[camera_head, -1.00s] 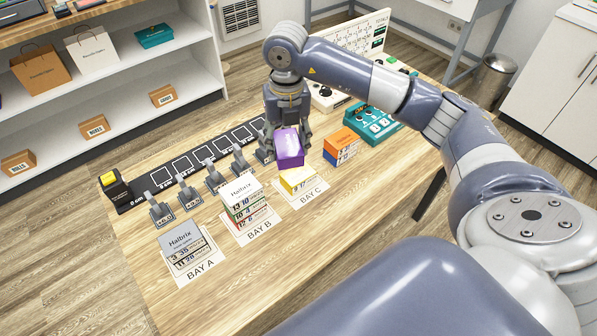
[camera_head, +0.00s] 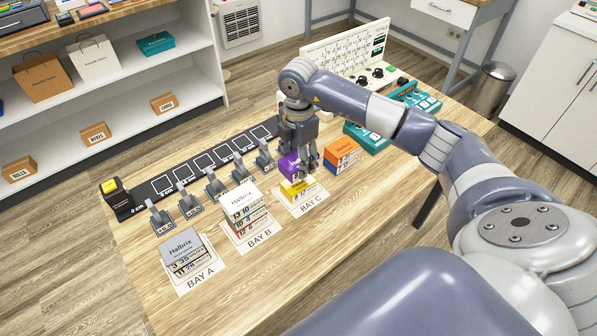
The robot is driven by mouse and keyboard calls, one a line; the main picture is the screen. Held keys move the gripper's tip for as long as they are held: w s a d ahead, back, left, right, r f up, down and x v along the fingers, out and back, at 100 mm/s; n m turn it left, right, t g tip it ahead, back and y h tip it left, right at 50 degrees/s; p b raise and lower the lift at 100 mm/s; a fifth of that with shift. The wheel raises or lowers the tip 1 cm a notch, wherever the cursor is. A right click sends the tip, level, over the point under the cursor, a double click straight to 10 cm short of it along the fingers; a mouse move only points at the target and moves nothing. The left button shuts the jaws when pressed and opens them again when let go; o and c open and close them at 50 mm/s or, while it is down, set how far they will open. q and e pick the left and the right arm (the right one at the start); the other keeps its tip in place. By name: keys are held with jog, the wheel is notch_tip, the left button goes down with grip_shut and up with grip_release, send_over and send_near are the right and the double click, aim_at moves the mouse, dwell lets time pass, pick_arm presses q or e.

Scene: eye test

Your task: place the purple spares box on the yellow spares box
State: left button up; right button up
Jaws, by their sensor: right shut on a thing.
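The purple spares box (camera_head: 288,166) is held in my right gripper (camera_head: 302,168), which is shut on it. It is directly above the yellow spares box (camera_head: 297,191), close to its top; I cannot tell whether the two touch. The yellow box sits on the BAY C mat (camera_head: 312,206) and is partly hidden by the purple box and the gripper fingers. My left gripper is not in view.
An orange and blue box stack (camera_head: 342,153) stands close to the right of the gripper. The BAY B stack (camera_head: 242,211) and BAY A stack (camera_head: 187,254) are to the left. Grey clamp-like pieces (camera_head: 215,187) line a black strip behind. The table front is clear.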

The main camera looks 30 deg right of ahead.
aim_at(299, 159)
notch_tip(299, 159, down, 5)
jog(key=shift+r+p, duration=0.2)
jog(key=shift+p, duration=0.15)
jog(key=shift+f, duration=0.25)
jog(key=shift+f, duration=0.1)
jog(key=o, duration=1.1)
jog(key=shift+r, duration=0.25)
jog(key=shift+w+r, duration=0.1)
jog(key=shift+r, duration=0.25)
notch_tip(299, 159, up, 11)
jog(key=shift+r+b, duration=0.1)
jog(key=shift+b, duration=1.05)
